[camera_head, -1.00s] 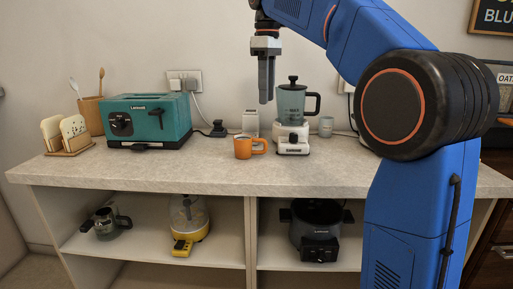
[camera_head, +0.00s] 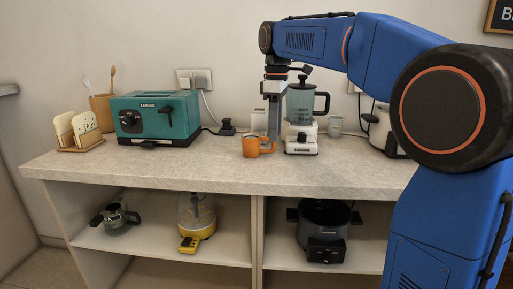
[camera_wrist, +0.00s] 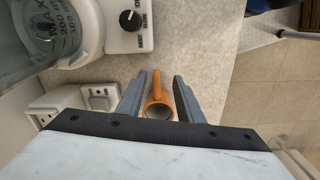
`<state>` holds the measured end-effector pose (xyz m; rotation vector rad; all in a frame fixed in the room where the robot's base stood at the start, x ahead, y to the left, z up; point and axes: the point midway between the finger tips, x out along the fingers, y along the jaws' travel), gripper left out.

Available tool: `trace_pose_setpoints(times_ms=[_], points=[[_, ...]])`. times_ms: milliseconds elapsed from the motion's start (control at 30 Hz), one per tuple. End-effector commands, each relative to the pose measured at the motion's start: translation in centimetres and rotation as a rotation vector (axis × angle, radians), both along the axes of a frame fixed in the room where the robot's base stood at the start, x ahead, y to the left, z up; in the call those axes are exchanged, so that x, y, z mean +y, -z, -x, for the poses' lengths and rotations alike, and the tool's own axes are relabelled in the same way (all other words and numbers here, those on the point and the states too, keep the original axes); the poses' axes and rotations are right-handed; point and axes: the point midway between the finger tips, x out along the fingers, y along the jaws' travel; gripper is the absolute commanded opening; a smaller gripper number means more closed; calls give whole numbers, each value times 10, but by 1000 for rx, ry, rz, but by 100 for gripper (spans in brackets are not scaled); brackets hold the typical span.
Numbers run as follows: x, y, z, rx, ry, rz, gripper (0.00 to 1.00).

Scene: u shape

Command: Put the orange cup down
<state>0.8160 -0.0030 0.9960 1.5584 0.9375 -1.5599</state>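The orange cup (camera_head: 251,147) stands upright on the counter (camera_head: 190,168), left of the blender, its handle to the right. My gripper (camera_head: 272,137) points down at the cup's right side, with its fingertips near rim height. In the wrist view the cup (camera_wrist: 158,112) shows between the two grey fingers of my gripper (camera_wrist: 160,84), its handle toward the tips. The fingers are apart, one on each side of the cup. I cannot tell whether either touches it. The cup's lower part is hidden in the wrist view.
A white box (camera_head: 259,122) is behind the cup. A teal toaster (camera_head: 155,118) is at left. The counter front is clear.

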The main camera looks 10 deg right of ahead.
Motion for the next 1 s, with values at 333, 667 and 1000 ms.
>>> trace_pose_setpoints(times_ms=[333, 667, 1000], points=[[0, 30, -5, 2, 1, 0, 34], [0, 57, -6, 0, 0, 0, 34], [0, 57, -6, -1, 0, 0, 0]])
